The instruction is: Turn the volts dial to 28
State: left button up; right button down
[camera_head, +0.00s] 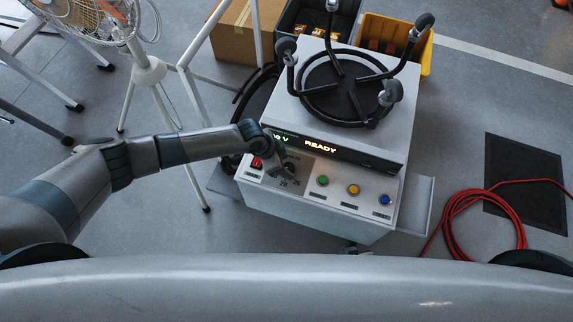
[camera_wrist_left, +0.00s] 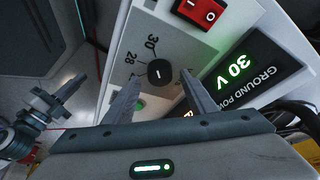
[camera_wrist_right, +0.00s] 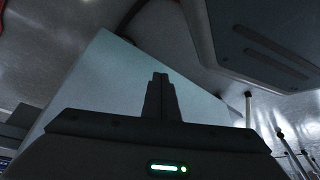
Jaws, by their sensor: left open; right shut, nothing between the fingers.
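The volts dial (camera_wrist_left: 159,73) is a round black knob with a white pointer line on the cart's sloped panel, beside the printed marks 30 and 28. The green display (camera_wrist_left: 235,70) reads 30 V. My left gripper (camera_wrist_left: 162,78) is open, one finger on each side of the dial; I cannot tell whether they touch it. In the head view the left gripper (camera_head: 284,167) largely hides the dial. My right gripper (camera_wrist_right: 160,80) is shut and empty near the cart's pale side. Its tip shows low in front of the cart in the head view (camera_head: 352,249).
A red rocker switch (camera_wrist_left: 200,12) sits beside the dial. Green, yellow and blue buttons (camera_head: 353,190) line the panel to the right. The power cart (camera_head: 310,215) carries a black wheeled ring stand (camera_head: 350,90). A red cable coil (camera_head: 480,220) lies on the floor at right.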

pick_arm(q)
jog(key=shift+d+f, duration=0.25)
jog(key=shift+f, duration=0.3)
jog(key=shift+w+f, duration=0.1)
pick_arm(e)
jog(key=shift+s+d, duration=0.2)
jog(key=shift+s, duration=0.1)
jog(key=shift+s, duration=0.1)
